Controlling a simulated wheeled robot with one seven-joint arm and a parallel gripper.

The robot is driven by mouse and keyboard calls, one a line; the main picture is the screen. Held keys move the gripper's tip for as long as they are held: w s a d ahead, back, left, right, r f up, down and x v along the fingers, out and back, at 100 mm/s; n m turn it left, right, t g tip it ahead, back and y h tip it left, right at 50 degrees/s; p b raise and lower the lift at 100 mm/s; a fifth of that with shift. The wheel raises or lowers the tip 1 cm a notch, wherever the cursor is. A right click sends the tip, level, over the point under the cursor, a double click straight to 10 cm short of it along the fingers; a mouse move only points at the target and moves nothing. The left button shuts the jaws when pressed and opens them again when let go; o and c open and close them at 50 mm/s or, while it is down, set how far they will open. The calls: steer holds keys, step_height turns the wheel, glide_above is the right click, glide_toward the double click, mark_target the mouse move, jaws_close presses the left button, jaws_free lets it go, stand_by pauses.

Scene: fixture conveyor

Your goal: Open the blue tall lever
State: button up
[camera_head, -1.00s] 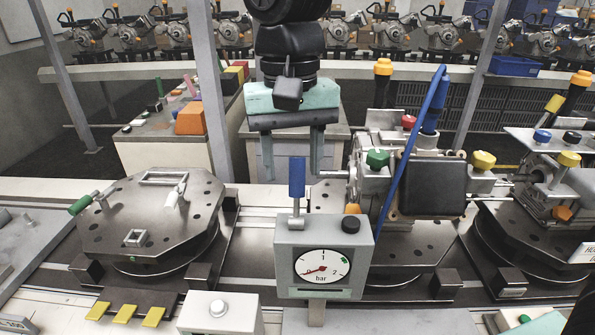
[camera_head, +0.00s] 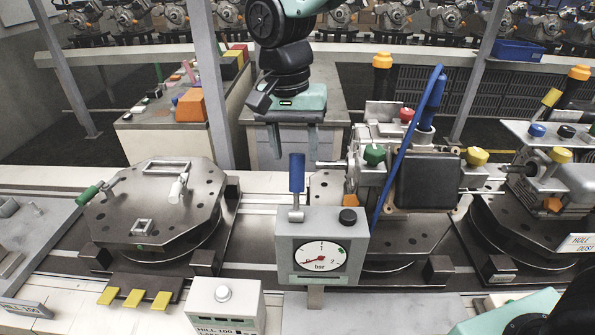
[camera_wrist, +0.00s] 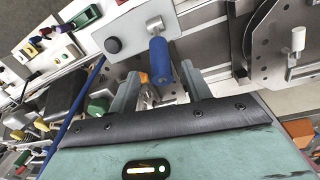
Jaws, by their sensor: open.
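A blue upright handle (camera_head: 297,172) stands on a short metal stem on top of the grey gauge box (camera_head: 284,238). It also shows in the wrist view (camera_wrist: 160,65), in line with the gap between my fingers. My gripper (camera_head: 293,165) is open and empty, pointing down just behind the handle, its two fingers apart on either side of it in the picture. Its fingers also show in the wrist view (camera_wrist: 160,88). I cannot tell how deep the handle sits between them.
A metal machine (camera_head: 428,182) with green, red and yellow knobs stands close right of my gripper. A round-based fixture plate (camera_head: 130,213) with a green-tipped handle lies left. A white button box (camera_head: 223,308) is in front. A cabinet with an orange block (camera_head: 191,106) stands behind.

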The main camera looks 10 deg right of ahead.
mark_target(297, 177)
steer(key=f, duration=0.2)
steer(key=f+p, duration=0.1)
steer(key=f, duration=0.4)
steer(key=shift+s+d, duration=0.15)
steer(key=shift+d, duration=0.1)
jaws_close()
